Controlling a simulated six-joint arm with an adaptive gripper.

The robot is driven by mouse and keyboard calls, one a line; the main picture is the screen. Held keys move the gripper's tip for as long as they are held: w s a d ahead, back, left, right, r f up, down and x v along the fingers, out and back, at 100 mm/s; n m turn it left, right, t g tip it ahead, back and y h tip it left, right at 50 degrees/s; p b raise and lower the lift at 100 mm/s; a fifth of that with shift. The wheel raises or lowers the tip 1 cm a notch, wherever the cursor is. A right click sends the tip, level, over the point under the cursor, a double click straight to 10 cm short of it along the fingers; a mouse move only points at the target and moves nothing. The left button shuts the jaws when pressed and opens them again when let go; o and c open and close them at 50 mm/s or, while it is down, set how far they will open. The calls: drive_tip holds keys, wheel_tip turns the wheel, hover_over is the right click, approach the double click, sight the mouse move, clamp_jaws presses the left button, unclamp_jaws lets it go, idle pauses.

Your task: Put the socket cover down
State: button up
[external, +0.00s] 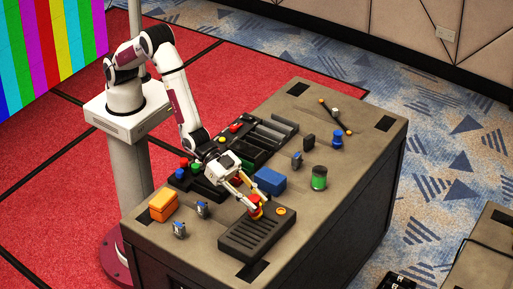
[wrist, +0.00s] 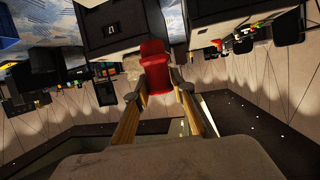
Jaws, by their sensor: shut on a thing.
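The socket cover seems to be the red piece (wrist: 154,66) between my fingertips in the wrist view. The gripper (wrist: 158,90) also shows in the wrist view, one finger on each side of the red piece. I cannot tell whether the piece touches the panel.
An orange round part (external: 281,211) sits on the panel's corner. A blue block (external: 269,181), a green jar (external: 319,178) and an orange box (external: 163,206) stand on the table (external: 350,160). Small blue-grey parts (external: 202,209) stand at the left. The right front is clear.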

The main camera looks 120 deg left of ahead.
sight(254, 214)
drive_tip(key=shift+f, duration=0.1)
drive_tip(key=shift+f, duration=3.05)
drive_tip(key=shift+f, duration=1.9)
drive_tip(key=shift+f, duration=0.1)
drive_tip(key=o, duration=0.8)
